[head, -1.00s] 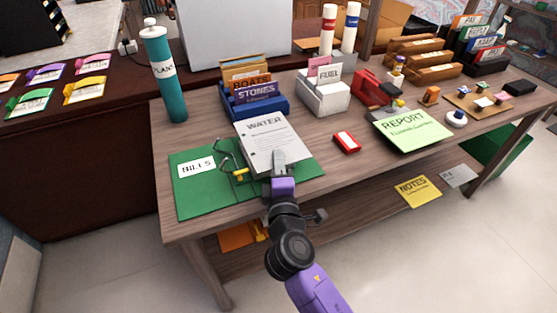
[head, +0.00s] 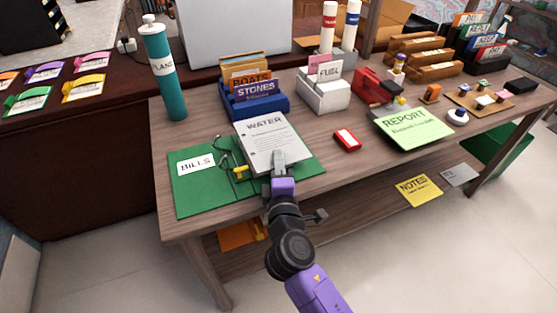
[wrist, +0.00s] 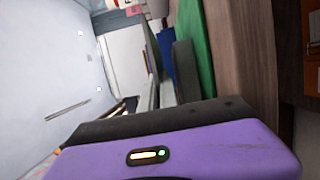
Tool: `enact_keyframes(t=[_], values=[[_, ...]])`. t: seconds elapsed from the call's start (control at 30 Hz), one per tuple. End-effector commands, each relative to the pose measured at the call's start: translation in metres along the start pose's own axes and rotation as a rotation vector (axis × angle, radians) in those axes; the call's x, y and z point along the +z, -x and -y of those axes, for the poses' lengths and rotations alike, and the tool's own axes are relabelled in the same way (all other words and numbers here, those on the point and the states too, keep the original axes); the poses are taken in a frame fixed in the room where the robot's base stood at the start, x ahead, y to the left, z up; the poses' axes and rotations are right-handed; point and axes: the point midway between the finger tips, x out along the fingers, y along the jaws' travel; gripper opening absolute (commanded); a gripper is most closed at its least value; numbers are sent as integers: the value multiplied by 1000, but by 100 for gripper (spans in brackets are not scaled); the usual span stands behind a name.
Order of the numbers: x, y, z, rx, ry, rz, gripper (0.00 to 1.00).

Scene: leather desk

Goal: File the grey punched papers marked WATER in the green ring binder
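The grey papers marked WATER (head: 270,139), with punched holes along the left edge, lie at a slight tilt over the right part of the open green ring binder (head: 200,196). The binder carries a BILLS label (head: 196,167). Its metal rings (head: 228,162) stand by the papers' left edge; whether they pass through the holes is too small to tell. My gripper (head: 279,161) is at the papers' near edge, one grey finger on top, and seems shut on them. In the wrist view the green binder (wrist: 195,45) shows beside the dark finger; the grip itself is hardly visible.
A blue file box (head: 262,108) with STONES and BOATS cards stands behind the papers. A red box (head: 347,140) and a green REPORT pad (head: 412,128) lie to the right. A teal PLANS tube (head: 163,75) stands at the back left. Bare wood lies right of the binder.

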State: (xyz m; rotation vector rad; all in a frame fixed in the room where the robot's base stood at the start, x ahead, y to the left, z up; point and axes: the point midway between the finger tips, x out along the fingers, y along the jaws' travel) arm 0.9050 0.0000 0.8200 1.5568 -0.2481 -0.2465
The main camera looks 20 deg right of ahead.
Motion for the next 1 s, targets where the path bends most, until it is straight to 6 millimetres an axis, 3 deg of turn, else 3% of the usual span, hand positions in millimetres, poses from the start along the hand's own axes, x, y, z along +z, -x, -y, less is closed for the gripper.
enact_keyframes(t=[0.2, 0.33, 1.0], values=[[0, 0, 5, 1, 0, 0, 0], [0, 0, 3, 0, 0, 0, 30], [0, 0, 5, -3, 0, 0, 30]])
